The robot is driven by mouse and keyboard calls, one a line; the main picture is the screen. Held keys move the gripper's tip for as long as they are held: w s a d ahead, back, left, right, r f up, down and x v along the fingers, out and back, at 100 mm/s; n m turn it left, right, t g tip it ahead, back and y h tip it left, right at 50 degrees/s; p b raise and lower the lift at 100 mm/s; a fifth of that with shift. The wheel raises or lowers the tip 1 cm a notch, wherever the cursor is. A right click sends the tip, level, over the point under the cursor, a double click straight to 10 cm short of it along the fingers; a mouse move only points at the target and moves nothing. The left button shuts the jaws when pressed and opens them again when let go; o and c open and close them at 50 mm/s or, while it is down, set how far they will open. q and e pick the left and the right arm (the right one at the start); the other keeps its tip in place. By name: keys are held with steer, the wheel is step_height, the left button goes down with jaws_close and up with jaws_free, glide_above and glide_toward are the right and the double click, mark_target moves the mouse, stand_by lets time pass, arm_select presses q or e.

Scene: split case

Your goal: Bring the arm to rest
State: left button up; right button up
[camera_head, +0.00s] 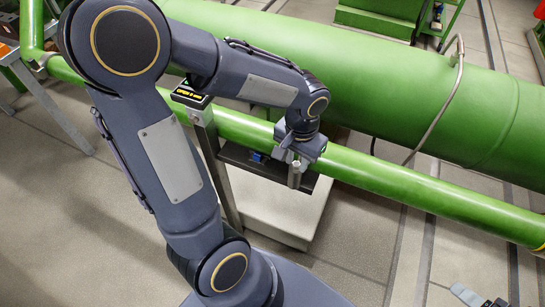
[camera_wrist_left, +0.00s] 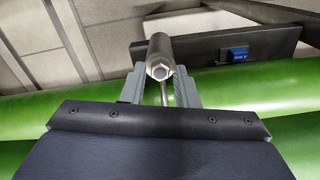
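My left arm comes in from the left in the head view and reaches over the green pipe. Its left gripper (camera_head: 296,168) is over the dark shelf (camera_head: 238,158). The gripper is shut on a grey metal cylinder (camera_head: 295,177) that stands out beneath the fingers. In the left wrist view the cylinder (camera_wrist_left: 160,52) sits between both fingertips, its hexagonal end facing the camera. A grey and black piece (camera_head: 478,296) at the bottom right edge of the head view looks like part of my right gripper; its fingers cannot be made out.
A small blue item (camera_head: 258,157) lies on the shelf; it also shows in the left wrist view (camera_wrist_left: 237,54). A box with a yellow label (camera_head: 190,96) tops a grey post. A big green tank (camera_head: 400,90) and green pipe (camera_head: 400,182) run behind.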

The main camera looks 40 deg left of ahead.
arm_select(q)
steer(key=shift+o, duration=1.4)
steer(key=shift+r, duration=0.2)
steer(key=s+d+r+n+t+h+p, duration=0.1)
steer(key=s+r+t, duration=0.4)
steer(key=s+r, duration=0.5)
steer(key=s+h+p, duration=0.1)
steer(key=h, duration=0.1)
steer(key=shift+s+r+n+t+h, duration=0.3)
steer(key=shift+s+n+h, duration=0.05)
steer(key=shift+n+h, duration=0.05)
